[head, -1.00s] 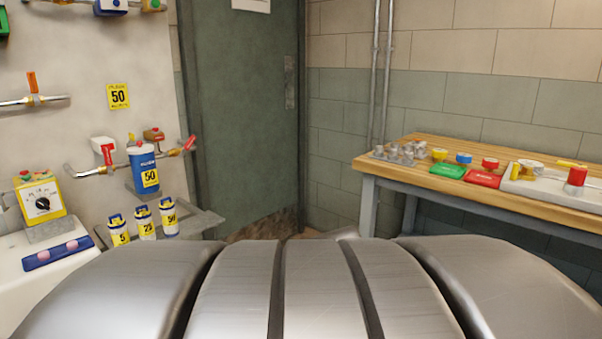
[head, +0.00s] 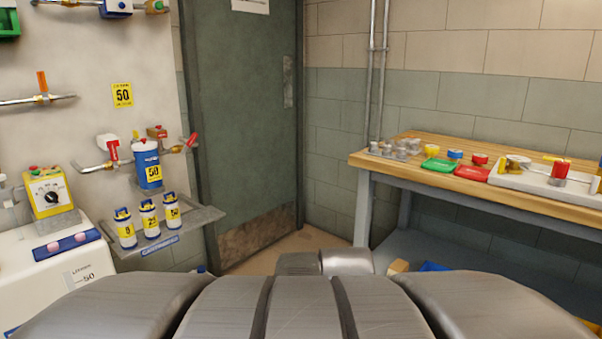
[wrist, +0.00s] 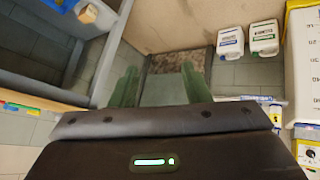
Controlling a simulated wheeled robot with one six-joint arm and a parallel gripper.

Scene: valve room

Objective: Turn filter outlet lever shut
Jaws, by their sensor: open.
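The blue filter housing (head: 148,172) with a yellow 50 label stands on the wall pipe at the left in the head view. A red lever (head: 193,140) sits on the pipe to its right, tilted. Another red-fronted handle (head: 109,148) is on the pipe to its left. I cannot read which is marked outlet. My gripper (wrist: 158,75) shows in the wrist view with two greenish fingers spread apart and nothing between them. It points toward the floor and the door's base, away from the levers. The filter levers are not visible in the wrist view.
A shelf (head: 186,226) under the filter holds several small canisters. A white machine (head: 30,272) stands at the lower left. A workbench (head: 398,165) with coloured parts is at the right. White jugs (wrist: 231,42) show in the wrist view. Floor before the door (head: 245,120) is clear.

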